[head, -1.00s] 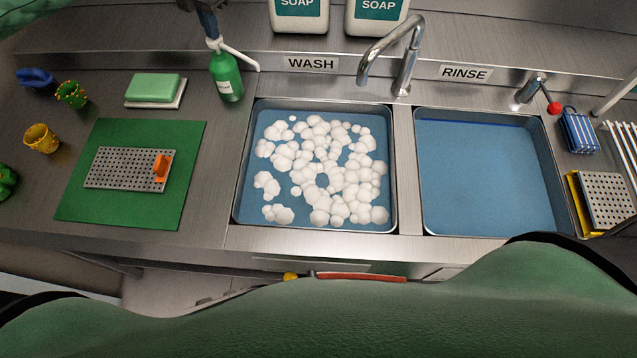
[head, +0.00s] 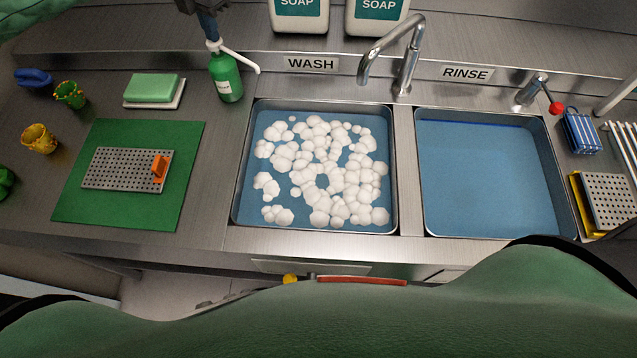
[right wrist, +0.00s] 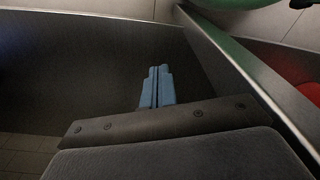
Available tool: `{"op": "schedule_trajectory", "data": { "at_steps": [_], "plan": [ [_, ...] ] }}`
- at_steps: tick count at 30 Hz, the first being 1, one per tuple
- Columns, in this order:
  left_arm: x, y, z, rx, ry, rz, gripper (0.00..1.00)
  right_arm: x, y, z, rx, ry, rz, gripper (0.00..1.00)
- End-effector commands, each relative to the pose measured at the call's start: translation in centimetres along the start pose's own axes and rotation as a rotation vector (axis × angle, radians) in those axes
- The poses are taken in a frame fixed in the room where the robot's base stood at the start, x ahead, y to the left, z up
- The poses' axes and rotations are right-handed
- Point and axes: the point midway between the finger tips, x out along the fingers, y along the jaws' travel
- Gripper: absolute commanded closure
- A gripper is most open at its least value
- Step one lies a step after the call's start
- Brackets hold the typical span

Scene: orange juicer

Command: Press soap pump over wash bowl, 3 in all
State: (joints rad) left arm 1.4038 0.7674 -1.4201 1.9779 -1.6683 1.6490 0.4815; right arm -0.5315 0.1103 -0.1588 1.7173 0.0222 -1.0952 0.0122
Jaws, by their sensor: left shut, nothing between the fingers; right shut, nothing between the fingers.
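The green soap bottle (head: 226,77) stands upright left of the wash bowl's back corner. Its white pump spout (head: 241,60) points right, toward the bowl. My left gripper (head: 210,35) is shut and comes down from above onto the pump head; its fingertips are at the top of the pump, and whether they touch it is hard to tell. The wash bowl (head: 240,190) holds blue water with many white foam clumps. My right gripper (right wrist: 157,87) is shut and empty in the right wrist view, low beside a dark panel, away from the bottle.
The rinse basin (head: 485,175) with clear blue water lies right of the wash bowl. A faucet (head: 405,65) stands behind them. A green mat (head: 185,190) with a metal grater plate, a green sponge (head: 152,88) and cups lie left. Two large soap jugs stand at the back.

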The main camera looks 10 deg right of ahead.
Motion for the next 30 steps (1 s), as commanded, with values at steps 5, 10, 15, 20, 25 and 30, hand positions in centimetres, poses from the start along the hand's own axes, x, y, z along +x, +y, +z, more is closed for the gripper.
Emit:
{"op": "schedule_trajectory", "data": {
  "at_steps": [5, 10, 15, 20, 25, 30],
  "plan": [
    [0.3, -0.1, 0.0, 0.001, 0.002, -0.001, 1.00, -0.9, -0.6, -1.2, 0.000, 0.015, -0.008, 1.00],
    [0.4, -0.1, 0.0, 0.001, 0.002, -0.002, 1.00, -1.4, -0.6, -1.7, 0.000, 0.023, -0.008, 1.00],
    [0.5, -0.1, 0.0, 0.001, 0.003, -0.002, 1.00, -1.8, -0.6, -1.9, 0.000, 0.023, -0.008, 1.00],
    [0.5, -0.1, -0.1, 0.001, 0.003, -0.002, 1.00, -2.0, -0.6, -2.0, 0.000, 0.021, -0.008, 1.00],
    [0.4, -0.1, 0.0, 0.001, 0.003, -0.002, 1.00, -2.0, -0.6, -2.0, 0.000, 0.022, -0.008, 1.00],
    [-0.3, -0.1, 0.0, 0.001, 0.002, -0.001, 1.00, -2.1, -0.6, -2.1, 0.000, 0.024, -0.008, 1.00]
  ]
}}
